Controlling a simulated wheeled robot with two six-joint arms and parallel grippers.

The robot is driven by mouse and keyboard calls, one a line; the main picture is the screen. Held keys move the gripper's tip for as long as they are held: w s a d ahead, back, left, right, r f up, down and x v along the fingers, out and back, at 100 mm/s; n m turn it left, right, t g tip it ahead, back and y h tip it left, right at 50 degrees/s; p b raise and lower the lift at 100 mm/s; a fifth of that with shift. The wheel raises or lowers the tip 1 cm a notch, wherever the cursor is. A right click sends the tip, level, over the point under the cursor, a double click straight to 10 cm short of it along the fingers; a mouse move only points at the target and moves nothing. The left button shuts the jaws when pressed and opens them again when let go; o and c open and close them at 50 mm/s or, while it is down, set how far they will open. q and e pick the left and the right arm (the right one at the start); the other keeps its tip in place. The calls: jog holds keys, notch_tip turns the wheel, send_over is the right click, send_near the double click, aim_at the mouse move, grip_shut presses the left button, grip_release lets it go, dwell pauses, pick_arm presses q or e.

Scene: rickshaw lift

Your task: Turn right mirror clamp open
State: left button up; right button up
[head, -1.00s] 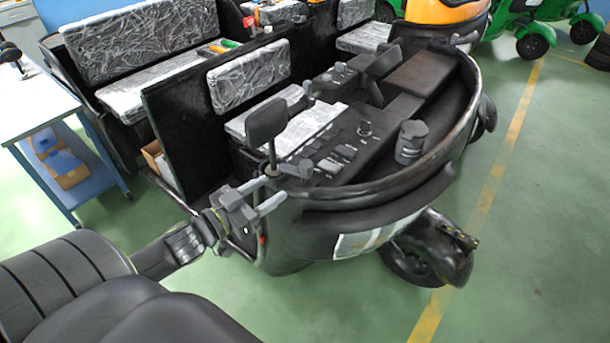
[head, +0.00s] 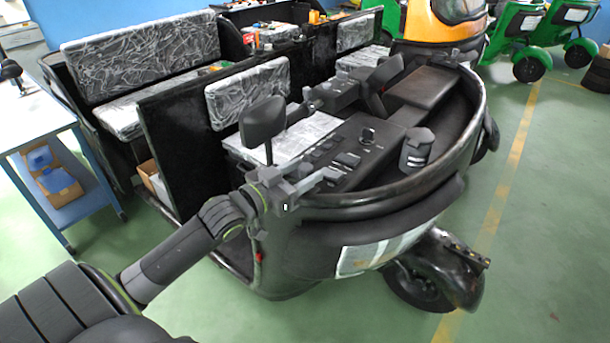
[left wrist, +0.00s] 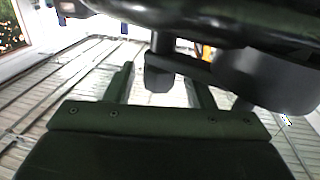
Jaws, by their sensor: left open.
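A dark mirror (head: 263,122) stands upright on a short stem at the near-left rim of the black rickshaw body. Its clamp, at the foot of the stem, is largely hidden behind my gripper. My left gripper (head: 318,180) is open at the stem's foot, its fingers pointing right over the rim. In the left wrist view, the open fingers of my left gripper (left wrist: 163,84) stand either side of a dark knob-like part (left wrist: 160,78). I cannot tell whether they touch it. A dark curved part fills the top of that view. My right gripper is not in view.
The rickshaw's curved rim (head: 400,190) lies close to my left gripper. A second dark mirror (head: 388,70) stands farther back. A blue-framed table (head: 35,115) is at left. Green floor (head: 545,220) is clear at right.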

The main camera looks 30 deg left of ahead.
pick_arm(q)
jog(key=shift+w+d, duration=0.2)
jog(key=shift+w, duration=0.35)
jog(key=shift+c, duration=0.4)
